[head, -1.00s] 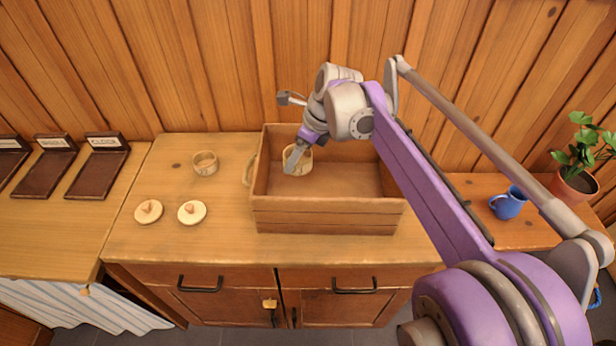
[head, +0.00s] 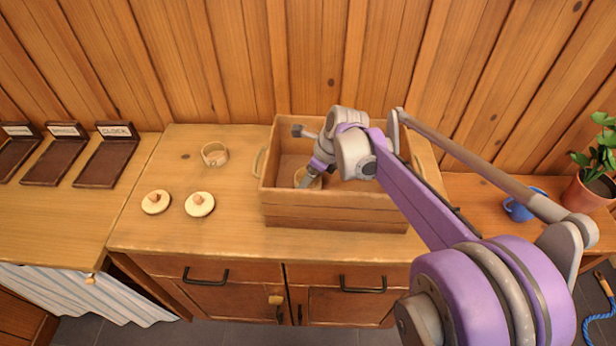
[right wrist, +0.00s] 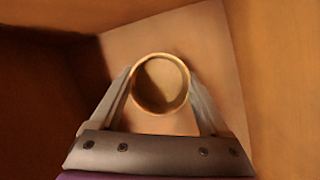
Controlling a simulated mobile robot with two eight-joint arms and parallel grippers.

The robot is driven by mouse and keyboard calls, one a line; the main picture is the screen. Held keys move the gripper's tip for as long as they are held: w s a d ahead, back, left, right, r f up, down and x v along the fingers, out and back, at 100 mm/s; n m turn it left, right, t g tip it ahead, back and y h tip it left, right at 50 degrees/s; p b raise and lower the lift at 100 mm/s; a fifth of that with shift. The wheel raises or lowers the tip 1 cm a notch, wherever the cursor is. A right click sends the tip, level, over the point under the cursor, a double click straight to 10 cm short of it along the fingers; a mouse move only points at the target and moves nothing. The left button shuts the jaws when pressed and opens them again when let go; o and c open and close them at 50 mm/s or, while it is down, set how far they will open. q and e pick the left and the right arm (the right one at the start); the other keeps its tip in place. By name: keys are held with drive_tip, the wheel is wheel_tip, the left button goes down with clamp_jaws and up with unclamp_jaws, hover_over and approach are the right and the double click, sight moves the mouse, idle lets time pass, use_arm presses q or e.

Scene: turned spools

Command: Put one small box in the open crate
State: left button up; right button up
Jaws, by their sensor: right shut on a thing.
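The open crate (head: 335,212) is a wooden box with side handles on the cabinet top. My right gripper (head: 308,181) reaches down inside its left part. It is shut on a small round wooden box (head: 300,174) without a lid. In the right wrist view the held small box (right wrist: 160,84) sits between the two fingers (right wrist: 160,100), its round opening facing the camera, close to the crate floor; I cannot tell if it touches. A second small round box (head: 214,154) stands open on the cabinet top left of the crate. My left gripper is not in view.
Two round lids with knobs, one left (head: 156,202) and one right (head: 200,204), lie left of the crate. Dark labelled stands (head: 106,160) are on the left counter. A blue mug (head: 518,209) and a potted plant (head: 592,185) are at right. The crate's left handle (head: 259,162) juts out.

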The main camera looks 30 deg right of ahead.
drive_tip(key=o, duration=1.2)
drive_tip(key=shift+c, duration=0.2)
drive_tip(key=shift+r, duration=0.3)
drive_tip(key=p+v, duration=0.1)
drive_tip(key=v, duration=1)
drive_tip(key=shift+r+p, duration=0.3)
drive_tip(key=shift+s+d, duration=0.1)
